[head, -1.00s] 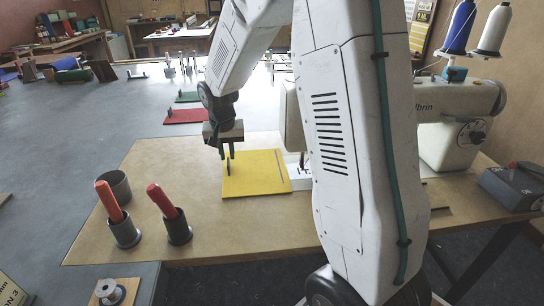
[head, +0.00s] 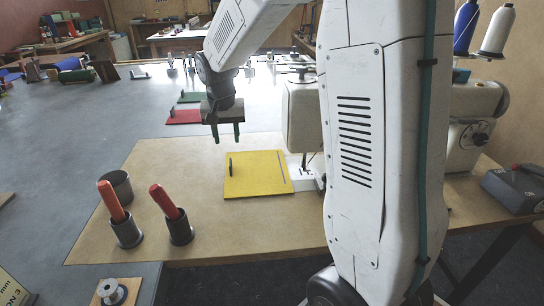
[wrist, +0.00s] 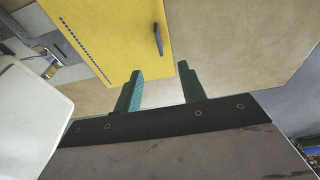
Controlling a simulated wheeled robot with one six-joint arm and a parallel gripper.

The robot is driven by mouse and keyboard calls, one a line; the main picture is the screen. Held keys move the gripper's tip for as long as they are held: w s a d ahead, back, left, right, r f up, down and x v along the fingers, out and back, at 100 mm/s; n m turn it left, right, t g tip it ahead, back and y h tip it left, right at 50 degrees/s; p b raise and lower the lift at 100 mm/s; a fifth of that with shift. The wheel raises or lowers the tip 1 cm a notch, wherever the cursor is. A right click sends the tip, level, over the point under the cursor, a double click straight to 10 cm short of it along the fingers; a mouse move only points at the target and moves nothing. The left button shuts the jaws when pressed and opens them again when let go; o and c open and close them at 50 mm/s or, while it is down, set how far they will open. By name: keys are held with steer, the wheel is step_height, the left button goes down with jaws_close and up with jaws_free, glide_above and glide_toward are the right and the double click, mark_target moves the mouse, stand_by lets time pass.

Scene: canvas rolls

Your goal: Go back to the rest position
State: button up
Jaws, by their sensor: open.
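My gripper (head: 226,134) is open and empty, with two green fingers pointing down. It hangs in the air above the wooden board, behind and left of the yellow panel (head: 262,175) in the head view. The yellow panel lies flat on the board beside the sewing machine. A small dark handle (head: 230,166) stands on the panel near its left edge. In the wrist view the green fingertips (wrist: 160,82) are apart, with the yellow panel (wrist: 115,35) and its dark handle (wrist: 158,40) beyond them and nothing between them.
Two dark cups with red rolls (head: 118,215) (head: 172,215) and an empty grey cup (head: 116,186) stand at the board's left. The sewing machine (head: 303,118) stands right, partly behind my arm. Red (head: 184,117) and green (head: 190,97) panels lie farther back.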

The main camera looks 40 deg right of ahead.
steer(key=shift+r, duration=0.35)
steer(key=s+a+r+n, duration=0.2)
steer(key=s+a, duration=0.1)
steer(key=s, duration=0.7)
steer(key=s+a+r+n, duration=0.2)
steer(key=s+a, duration=0.1)
steer(key=s, duration=0.8)
steer(key=s+a+r+n+y, duration=0.1)
steer(key=s+a+r+n, duration=0.1)
steer(key=s, duration=0.9)
steer(key=shift+s+a+r+n, duration=0.2)
steer(key=shift+a+n, duration=0.2)
steer(key=shift+a, duration=0.15)
